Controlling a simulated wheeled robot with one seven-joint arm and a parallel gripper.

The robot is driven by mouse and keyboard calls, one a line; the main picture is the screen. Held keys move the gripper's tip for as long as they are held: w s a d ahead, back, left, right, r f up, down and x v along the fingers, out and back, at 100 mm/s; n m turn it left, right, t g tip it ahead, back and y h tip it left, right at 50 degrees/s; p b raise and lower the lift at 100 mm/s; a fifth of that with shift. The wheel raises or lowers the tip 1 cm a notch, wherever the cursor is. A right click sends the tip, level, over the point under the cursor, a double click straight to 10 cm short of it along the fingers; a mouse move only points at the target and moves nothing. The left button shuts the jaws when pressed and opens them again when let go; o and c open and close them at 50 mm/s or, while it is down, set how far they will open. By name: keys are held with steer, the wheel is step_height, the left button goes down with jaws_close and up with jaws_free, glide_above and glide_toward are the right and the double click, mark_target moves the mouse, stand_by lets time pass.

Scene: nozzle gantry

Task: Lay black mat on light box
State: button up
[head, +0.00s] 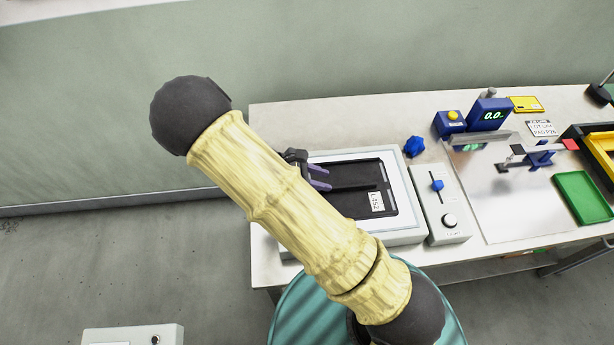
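The black mat (352,204) is a dark rectangle with a small white label near its lower right corner and a raised dark strip across its middle. It shows over the pale top of the white light box (408,202), inside the box's rim; I cannot tell if it lies flat on it or is slightly above. My gripper (322,179), with purple fingers, is at the mat's left side, by the left end of the strip. My arm hides part of the gripper and the box's left side. I cannot tell whether the fingers are closed on the mat.
Right of the box is a grey control panel (441,204) with a blue slider and knob. A blue faceted object (414,146) stands behind it. Farther right are a blue display (488,115), a green tray (582,197) and a yellow bin (602,140). The bench's back left is clear.

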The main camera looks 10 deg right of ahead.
steer(key=v, duration=0.4)
steer(key=shift+a+r+b, duration=0.15)
steer(key=shift+a+b, duration=0.1)
steer(key=shift+b, duration=0.15)
steer(key=shift+d, duration=0.1)
steer(key=shift+s+d+r+m, duration=0.1)
steer(key=shift+d+m, duration=0.05)
steer(key=shift+m, duration=0.15)
steer(key=s+d+r+m+t+y, duration=0.1)
steer(key=s+d+r+m+y, duration=0.2)
steer(key=m, duration=0.5)
steer(key=s+d+r+m+t+y, duration=0.1)
steer(key=s+d+r+m+y, duration=0.3)
steer(key=d+r+m+y, duration=0.2)
steer(key=r+m+y, duration=0.2)
steer(key=m, duration=0.1)
steer(key=shift+s+d+t, duration=0.25)
steer(key=shift+s+t, duration=0.05)
